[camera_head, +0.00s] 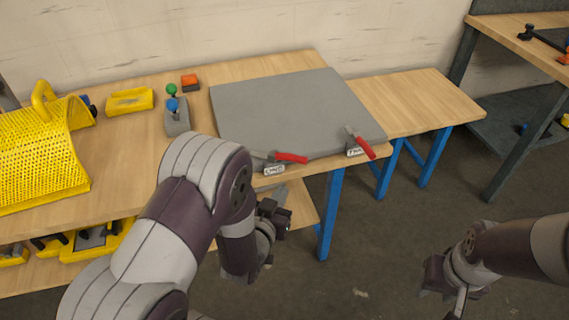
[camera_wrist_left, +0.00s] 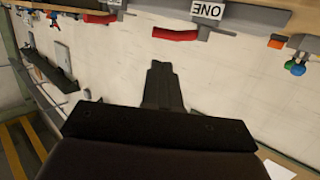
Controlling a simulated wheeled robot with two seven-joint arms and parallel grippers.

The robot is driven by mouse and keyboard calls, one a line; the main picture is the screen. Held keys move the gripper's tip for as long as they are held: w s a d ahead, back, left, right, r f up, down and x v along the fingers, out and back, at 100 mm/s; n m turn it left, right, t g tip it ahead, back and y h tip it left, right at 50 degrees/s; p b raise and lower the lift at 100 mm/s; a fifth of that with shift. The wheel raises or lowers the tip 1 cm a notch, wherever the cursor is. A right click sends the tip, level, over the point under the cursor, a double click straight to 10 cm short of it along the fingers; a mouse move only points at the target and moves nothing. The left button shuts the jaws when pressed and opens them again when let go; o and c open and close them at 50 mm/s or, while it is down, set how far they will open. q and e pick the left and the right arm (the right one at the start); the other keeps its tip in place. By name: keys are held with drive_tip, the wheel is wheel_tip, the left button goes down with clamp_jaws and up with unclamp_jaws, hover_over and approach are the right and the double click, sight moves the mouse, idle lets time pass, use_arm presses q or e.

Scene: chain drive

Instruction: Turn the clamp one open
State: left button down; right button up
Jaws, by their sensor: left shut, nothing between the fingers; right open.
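Clamp one has a red handle (camera_head: 291,157) and a white label "ONE" (camera_head: 274,170) at the front edge of the grey plate (camera_head: 285,108). In the left wrist view its label (camera_wrist_left: 208,10) is upside down, with the red handle (camera_wrist_left: 176,34) beside it. My left gripper (camera_head: 278,194) is shut and empty, below the table edge near clamp one and apart from it. Its closed fingers (camera_wrist_left: 161,70) point toward the handle in the wrist view. My right gripper (camera_head: 446,298) is open and empty at lower right, away from the table.
A second labelled clamp with a red handle (camera_head: 363,147) is at the plate's right corner. A yellow perforated guard (camera_head: 40,150), a yellow tray (camera_head: 130,101) and a grey block with green and blue knobs (camera_head: 176,120) stand on the left.

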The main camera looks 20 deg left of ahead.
use_arm(q)
approach(296, 161)
drive_tip(key=w, duration=0.4)
drive_tip(key=w+f, duration=0.1)
drive_tip(key=w, duration=0.1)
drive_tip(key=shift+d, duration=0.3)
drive_tip(key=shift+w+f, duration=0.15)
drive_tip(key=shift+w, duration=0.25)
use_arm(e)
drive_tip(key=shift+w+a, duration=0.1)
drive_tip(key=shift+a, duration=0.3)
drive_tip(key=shift+a+f, duration=0.1)
